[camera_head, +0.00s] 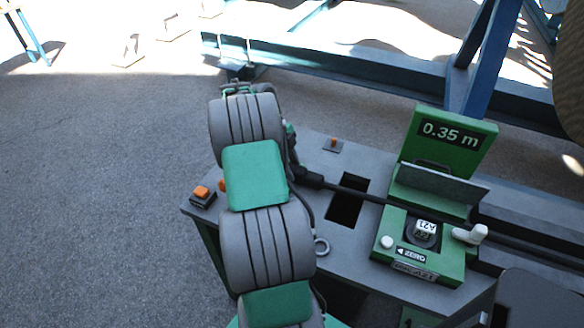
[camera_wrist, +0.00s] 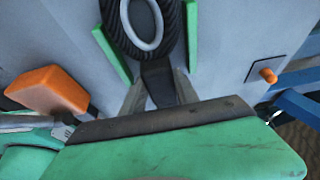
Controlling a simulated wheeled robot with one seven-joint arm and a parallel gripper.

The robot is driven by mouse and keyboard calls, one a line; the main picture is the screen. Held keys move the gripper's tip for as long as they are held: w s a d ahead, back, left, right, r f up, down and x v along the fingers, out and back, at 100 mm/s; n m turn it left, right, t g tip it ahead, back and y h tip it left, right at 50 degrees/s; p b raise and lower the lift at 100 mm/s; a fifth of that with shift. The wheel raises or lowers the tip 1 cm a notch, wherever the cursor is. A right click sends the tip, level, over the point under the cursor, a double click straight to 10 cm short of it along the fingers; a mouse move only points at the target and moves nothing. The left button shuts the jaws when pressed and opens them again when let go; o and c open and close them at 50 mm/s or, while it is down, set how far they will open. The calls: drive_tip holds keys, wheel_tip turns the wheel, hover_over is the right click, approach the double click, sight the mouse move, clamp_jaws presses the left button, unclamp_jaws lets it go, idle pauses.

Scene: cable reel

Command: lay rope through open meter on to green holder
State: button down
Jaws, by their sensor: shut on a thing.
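The black rope (camera_head: 352,191) runs from beside my arm to the right. It crosses the green meter (camera_head: 378,247), whose hinged cover (camera_head: 440,183) stands open, and goes on to the right edge. The meter's raised display reads 0.35 m. The rope's thick dark end fitting (camera_head: 311,178) is by my gripper, which my arm mostly hides in the head view. In the wrist view my gripper (camera_wrist: 160,76) is shut on the dark rope end. A ribbed black part with a grey ring lies beyond it, between two green strips (camera_wrist: 111,55). I cannot tell whether these belong to the holder.
The grey bench (camera_head: 345,257) has a dark square opening (camera_head: 347,199) under the rope. An orange button (camera_head: 202,192) sits at its left corner, and a small orange knob (camera_head: 335,143) at the back. A blue steel frame (camera_head: 400,83) stands behind. Open floor lies left.

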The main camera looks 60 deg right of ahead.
drive_tip(key=shift+r, duration=0.1)
drive_tip(key=c, duration=0.8)
unclamp_jaws()
drive_tip(key=shift+c, duration=0.2)
